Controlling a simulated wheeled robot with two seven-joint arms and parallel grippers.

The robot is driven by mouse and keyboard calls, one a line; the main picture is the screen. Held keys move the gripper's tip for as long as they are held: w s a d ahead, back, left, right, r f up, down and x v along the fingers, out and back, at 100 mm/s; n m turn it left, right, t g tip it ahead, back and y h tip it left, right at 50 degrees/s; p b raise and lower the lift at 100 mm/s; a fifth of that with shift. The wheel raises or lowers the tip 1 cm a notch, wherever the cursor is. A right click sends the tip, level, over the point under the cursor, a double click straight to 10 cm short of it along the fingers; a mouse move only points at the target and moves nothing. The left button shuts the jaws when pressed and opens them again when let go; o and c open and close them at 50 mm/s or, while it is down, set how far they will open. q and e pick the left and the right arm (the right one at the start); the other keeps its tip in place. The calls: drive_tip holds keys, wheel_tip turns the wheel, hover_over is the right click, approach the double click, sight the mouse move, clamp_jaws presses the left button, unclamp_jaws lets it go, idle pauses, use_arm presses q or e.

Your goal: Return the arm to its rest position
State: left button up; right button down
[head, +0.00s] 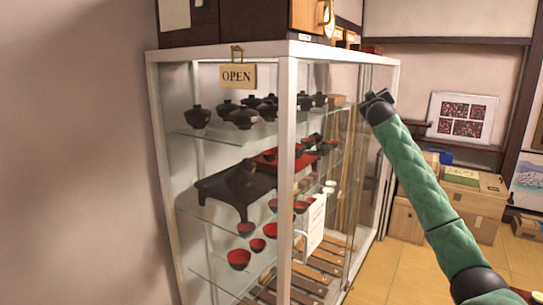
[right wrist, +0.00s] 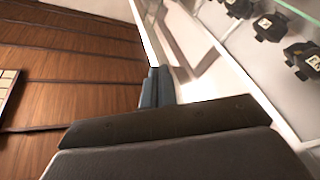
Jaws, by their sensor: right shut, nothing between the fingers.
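My right arm, in a green quilted sleeve, comes in from the lower right in the head view and reaches up in front of the glass cabinet's right side. My right gripper (head: 377,97) is at its raised end, near the cabinet's upper right part. In the right wrist view the gripper's fingers (right wrist: 157,87) are together with nothing between them. I cannot tell the exact gap between gripper and cabinet. My left gripper is not in view.
A glass cabinet (head: 291,140) holds several black lidded bowls (head: 241,117) and red bowls (head: 239,258). An OPEN sign (head: 237,76) hangs on its front. Cardboard boxes (head: 471,205) stand at the right by the wall. Some floor (head: 390,265) is clear right of the cabinet.

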drive_tip(key=a+f+g+y, duration=0.1)
drive_tip(key=a+f+g, duration=0.2)
drive_tip(key=f, duration=1.9)
drive_tip(key=s+a+f+m+g+y, duration=0.1)
drive_tip(key=s+a+f+g, duration=0.35)
drive_tip(key=f, duration=1.25)
drive_tip(key=s+a+f+y, duration=0.1)
drive_tip(key=s+f, duration=0.7)
drive_tip(key=f, duration=1)
drive_tip(key=s+a+f+m+g, duration=0.15)
drive_tip(key=s+f, duration=0.55)
drive_tip(key=f, duration=1)
drive_tip(key=s+a+f+g+y, duration=0.1)
drive_tip(key=s+a+f+g, duration=0.1)
drive_tip(key=s+f, duration=1.05)
drive_tip(key=s+a+f+g, duration=0.2)
drive_tip(key=s+f+g, duration=0.1)
drive_tip(key=s+f, duration=0.95)
drive_tip(key=s+a+f+g, duration=0.1)
drive_tip(key=s+f, duration=0.4)
drive_tip(key=s, duration=0.7)
drive_tip(key=s+a+f+g, duration=0.1)
drive_tip(key=s+f, duration=0.4)
drive_tip(key=s, duration=0.7)
drive_tip(key=s+a+f+g, duration=0.1)
drive_tip(key=s+f, duration=0.4)
drive_tip(key=s, duration=0.7)
drive_tip(key=shift+s+g, duration=0.2)
drive_tip(key=shift+g, duration=0.3)
